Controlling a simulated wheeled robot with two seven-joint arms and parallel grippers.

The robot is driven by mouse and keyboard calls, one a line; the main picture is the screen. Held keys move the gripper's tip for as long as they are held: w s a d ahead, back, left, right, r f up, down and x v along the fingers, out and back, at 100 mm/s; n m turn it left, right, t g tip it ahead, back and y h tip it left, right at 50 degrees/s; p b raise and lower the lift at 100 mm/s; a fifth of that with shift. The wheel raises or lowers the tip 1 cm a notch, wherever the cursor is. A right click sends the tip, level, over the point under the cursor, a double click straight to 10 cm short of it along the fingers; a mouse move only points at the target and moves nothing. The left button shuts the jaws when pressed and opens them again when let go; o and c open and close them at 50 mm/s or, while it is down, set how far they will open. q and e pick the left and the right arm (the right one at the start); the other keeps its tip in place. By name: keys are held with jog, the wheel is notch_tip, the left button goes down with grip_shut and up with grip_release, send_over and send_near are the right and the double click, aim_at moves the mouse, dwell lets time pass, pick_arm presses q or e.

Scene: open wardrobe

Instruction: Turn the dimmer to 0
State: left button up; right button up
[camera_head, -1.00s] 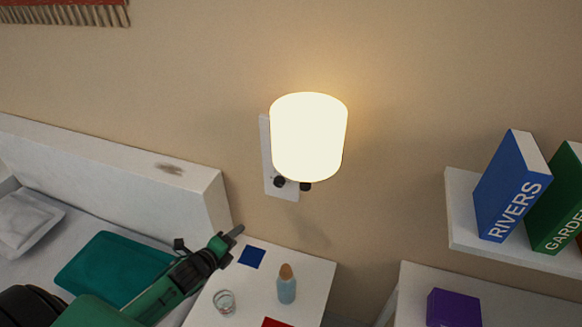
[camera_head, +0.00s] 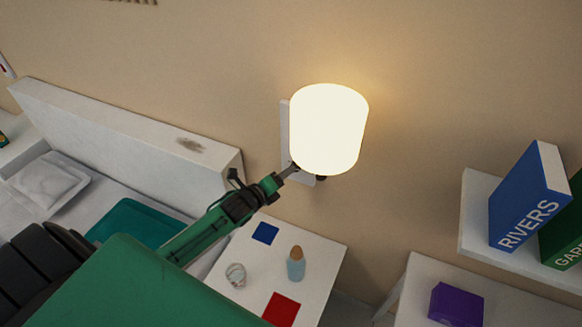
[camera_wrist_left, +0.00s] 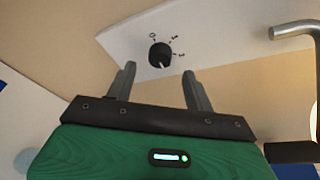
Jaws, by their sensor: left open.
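The lit wall lamp (camera_head: 328,130) hangs on a white wall plate (camera_head: 285,125). In the left wrist view, the black round dimmer knob (camera_wrist_left: 160,55) sits on the white plate (camera_wrist_left: 200,30), with small marks around it, one of them a 0. A light pointer mark shows near the knob's lower edge in the picture. My left gripper (camera_wrist_left: 160,71) is open, its two fingers on either side of the knob's line and apart from it. In the head view, my left gripper (camera_head: 288,171) is at the plate's lower part and hides the knob. My right gripper is not in view.
A metal lamp arm (camera_wrist_left: 297,29) is at the right of the wrist view. Below the lamp, a white bedside table (camera_head: 318,262) holds a glass (camera_head: 236,275), a bottle (camera_head: 296,265) and blue and red squares. A bookshelf (camera_head: 480,235) is at the right.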

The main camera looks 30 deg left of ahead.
aim_at(296, 167)
pick_arm(q)
jog(key=p+x, duration=0.1)
jog(key=x, duration=0.3)
jog(key=shift+w, duration=0.2)
jog(key=shift+f, duration=0.1)
jog(key=c, duration=1)
